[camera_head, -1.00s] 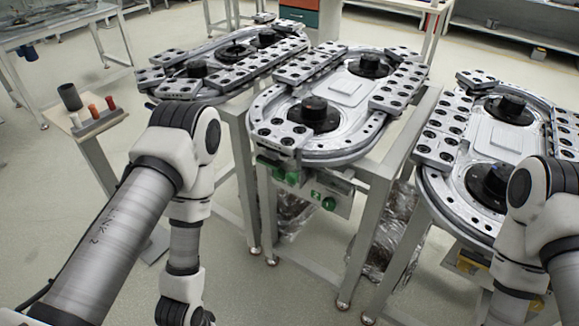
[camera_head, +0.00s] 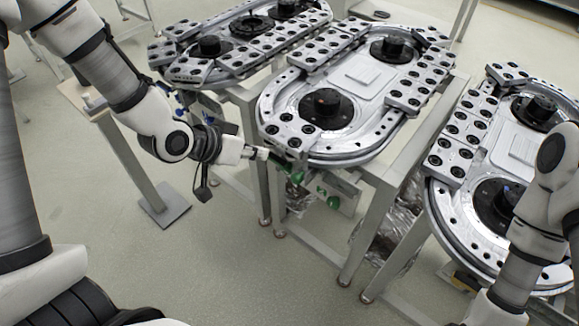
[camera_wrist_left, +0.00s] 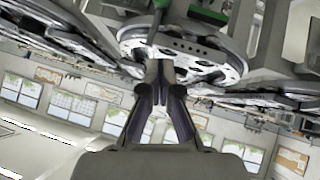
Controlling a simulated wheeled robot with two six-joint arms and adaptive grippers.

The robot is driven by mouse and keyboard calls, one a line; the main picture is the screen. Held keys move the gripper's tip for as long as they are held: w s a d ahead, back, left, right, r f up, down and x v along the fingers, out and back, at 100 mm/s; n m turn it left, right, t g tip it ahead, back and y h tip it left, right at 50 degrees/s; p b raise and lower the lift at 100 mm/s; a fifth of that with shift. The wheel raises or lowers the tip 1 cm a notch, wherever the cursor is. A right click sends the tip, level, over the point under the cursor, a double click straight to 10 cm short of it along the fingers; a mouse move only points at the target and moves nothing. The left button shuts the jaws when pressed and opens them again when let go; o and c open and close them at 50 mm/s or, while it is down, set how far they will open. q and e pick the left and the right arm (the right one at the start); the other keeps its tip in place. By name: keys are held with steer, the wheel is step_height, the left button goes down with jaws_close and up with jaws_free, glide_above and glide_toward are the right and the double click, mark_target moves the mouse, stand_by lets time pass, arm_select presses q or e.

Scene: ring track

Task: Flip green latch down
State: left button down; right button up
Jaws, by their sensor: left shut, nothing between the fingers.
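The middle ring track (camera_head: 372,88) stands on a metal frame. Green parts sit under its front left edge: a green latch (camera_head: 292,174) at the left and a green knob (camera_head: 333,201) to its right. My left gripper (camera_head: 264,154) is shut and empty, its tip close to the latch's upper left. I cannot tell whether it touches. The left wrist view, tilted, shows the shut fingers (camera_wrist_left: 160,75) below the track, with a thin green piece (camera_wrist_left: 156,22) above the tips and a larger green part (camera_wrist_left: 208,17) beside it. My right gripper is out of view.
Another ring track (camera_head: 240,38) stands at the back left, with blue parts (camera_head: 181,112) under its front. A third track (camera_head: 515,150) stands at the right, partly behind my right arm. A small post table (camera_head: 98,108) is at the left. The floor in front is clear.

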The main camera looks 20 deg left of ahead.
arm_select(q)
steer(key=p, duration=0.1)
glide_toward(302, 171)
steer(key=w+r, duration=0.1)
steer(key=w, duration=0.1)
steer(key=f, duration=0.1)
steer(key=d+f, duration=0.1)
steer(key=f+p, duration=0.1)
steer(key=f, duration=0.1)
steer(key=shift+w+d, duration=0.3)
steer(key=shift+f, duration=0.15)
step_height(302, 171, down, 7)
steer(key=b, duration=0.4)
steer(key=shift+s+f+b, duration=0.15)
steer(key=shift+b, duration=0.25)
